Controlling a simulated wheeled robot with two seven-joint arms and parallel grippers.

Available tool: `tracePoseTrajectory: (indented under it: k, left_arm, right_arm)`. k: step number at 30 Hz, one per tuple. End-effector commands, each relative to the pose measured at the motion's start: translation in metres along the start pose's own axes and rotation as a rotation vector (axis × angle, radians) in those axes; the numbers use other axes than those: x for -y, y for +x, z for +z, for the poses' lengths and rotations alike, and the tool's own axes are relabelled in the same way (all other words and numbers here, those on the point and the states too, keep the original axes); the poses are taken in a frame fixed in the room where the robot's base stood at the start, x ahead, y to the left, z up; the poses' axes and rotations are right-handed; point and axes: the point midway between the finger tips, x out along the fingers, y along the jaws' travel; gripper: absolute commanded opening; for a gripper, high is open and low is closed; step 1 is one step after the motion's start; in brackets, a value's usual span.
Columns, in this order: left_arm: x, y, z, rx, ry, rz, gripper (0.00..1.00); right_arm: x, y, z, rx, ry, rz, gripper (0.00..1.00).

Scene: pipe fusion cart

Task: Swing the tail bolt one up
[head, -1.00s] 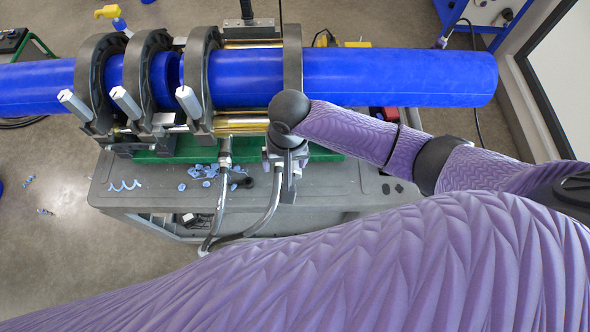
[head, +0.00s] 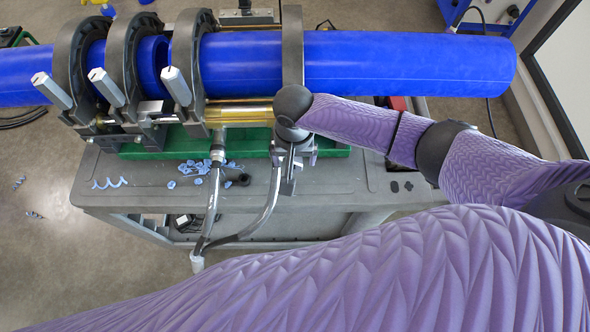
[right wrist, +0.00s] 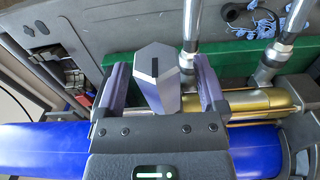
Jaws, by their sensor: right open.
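My right gripper (head: 293,160) is below the rightmost clamp ring (head: 292,62), in front of the blue pipe. In the right wrist view its two purple fingers (right wrist: 161,76) stand apart on either side of a grey, faceted bolt handle (right wrist: 157,85) with a dark slot in its end. The handle sits between the fingers, close to the left one; I cannot tell if they touch. In the head view my gripper mostly hides it. Three similar grey handles stick up from the other clamps: left (head: 52,90), middle (head: 106,86), right (head: 176,86). My left gripper is out of view.
The blue pipe (head: 410,62) runs across the fusion machine on the grey cart (head: 340,188). Brass-coloured rods (head: 240,113), two hoses (head: 213,195) and the green base (head: 175,146) lie close around my gripper. Blue shavings (head: 205,170) lie on the cart top.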

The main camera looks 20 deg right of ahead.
Motion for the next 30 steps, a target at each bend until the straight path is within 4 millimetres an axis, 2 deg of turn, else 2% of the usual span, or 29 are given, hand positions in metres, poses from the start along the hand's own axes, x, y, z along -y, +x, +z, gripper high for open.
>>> tracePoseTrajectory:
  k: [3, 12, 17, 24, 30]
  left_arm:
    - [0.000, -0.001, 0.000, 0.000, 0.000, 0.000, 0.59]
    - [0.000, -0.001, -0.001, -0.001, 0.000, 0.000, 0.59]
    - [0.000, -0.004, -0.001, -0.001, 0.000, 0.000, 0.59]
    - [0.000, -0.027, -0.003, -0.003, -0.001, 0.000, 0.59]
    - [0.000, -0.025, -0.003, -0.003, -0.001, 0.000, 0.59]
  right_arm:
    - [0.000, -0.001, 0.000, 0.000, 0.000, 0.000, 0.88]
    - [0.000, -0.001, 0.000, 0.000, 0.000, 0.000, 0.27]
    - [0.000, -0.004, -0.001, 0.000, 0.000, 0.000, 0.27]
    - [0.000, -0.027, -0.007, -0.001, 0.000, 0.000, 0.27]
    - [0.000, -0.025, -0.007, -0.001, 0.000, 0.000, 0.27]
